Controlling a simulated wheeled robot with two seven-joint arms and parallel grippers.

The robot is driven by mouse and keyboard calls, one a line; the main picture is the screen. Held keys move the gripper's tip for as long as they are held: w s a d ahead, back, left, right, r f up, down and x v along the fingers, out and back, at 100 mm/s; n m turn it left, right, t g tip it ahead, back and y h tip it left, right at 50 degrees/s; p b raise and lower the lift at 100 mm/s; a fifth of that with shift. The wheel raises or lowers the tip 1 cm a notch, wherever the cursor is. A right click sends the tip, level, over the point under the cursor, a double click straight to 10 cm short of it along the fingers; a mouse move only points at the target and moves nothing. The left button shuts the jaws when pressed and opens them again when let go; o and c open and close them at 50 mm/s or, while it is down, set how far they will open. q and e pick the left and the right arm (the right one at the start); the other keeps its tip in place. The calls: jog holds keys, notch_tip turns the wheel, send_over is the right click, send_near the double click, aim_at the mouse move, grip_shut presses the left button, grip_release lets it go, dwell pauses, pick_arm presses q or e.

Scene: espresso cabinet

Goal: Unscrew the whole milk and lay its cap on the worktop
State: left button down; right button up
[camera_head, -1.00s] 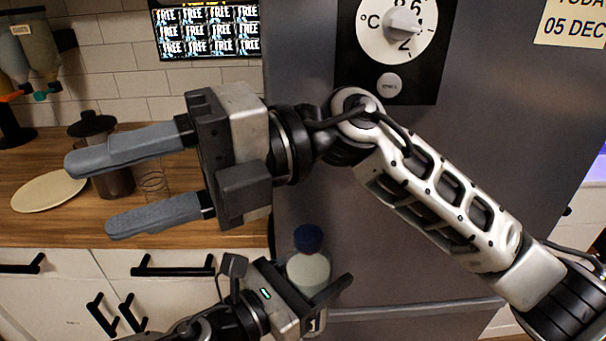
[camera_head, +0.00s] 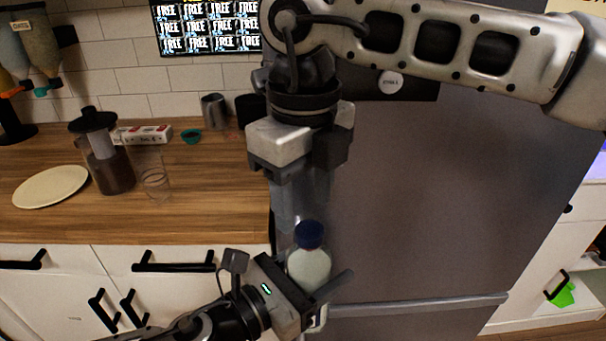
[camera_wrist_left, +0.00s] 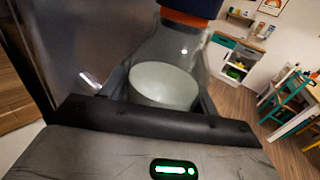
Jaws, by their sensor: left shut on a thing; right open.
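The milk bottle (camera_head: 308,266) is clear with white milk inside and a dark blue cap (camera_head: 309,235) on top. My left gripper (camera_head: 312,290) is shut on its body and holds it roughly upright in front of the fridge. In the left wrist view the bottle (camera_wrist_left: 168,85) shows its milk level, an orange ring at the neck and the cap's lower edge (camera_wrist_left: 195,6). My right gripper (camera_head: 301,205) is open and points down, just above the cap; its blurred fingers appear apart, and I cannot tell whether they touch the cap.
The wooden worktop (camera_head: 225,215) lies to the left, with clear room near its front edge. On it stand a plate (camera_head: 50,187), a dark lidded jug (camera_head: 112,170), a glass (camera_head: 155,185) and a metal cup (camera_head: 214,111). The grey fridge (camera_head: 430,210) is right behind the bottle.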

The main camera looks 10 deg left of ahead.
aim_at(303, 229)
jog(key=shift+f, duration=2.4)
jog(key=c, duration=1)
jog(key=shift+o, duration=0.2)
jog(key=shift+s+a+n, duration=0.15)
jog(key=shift+s+n, duration=0.1)
jog(key=shift+n, duration=0.55)
jog(key=o, duration=0.9)
jog(key=shift+o, duration=0.9)
jog(key=shift+w, duration=0.1)
jog(key=shift+r, duration=0.1)
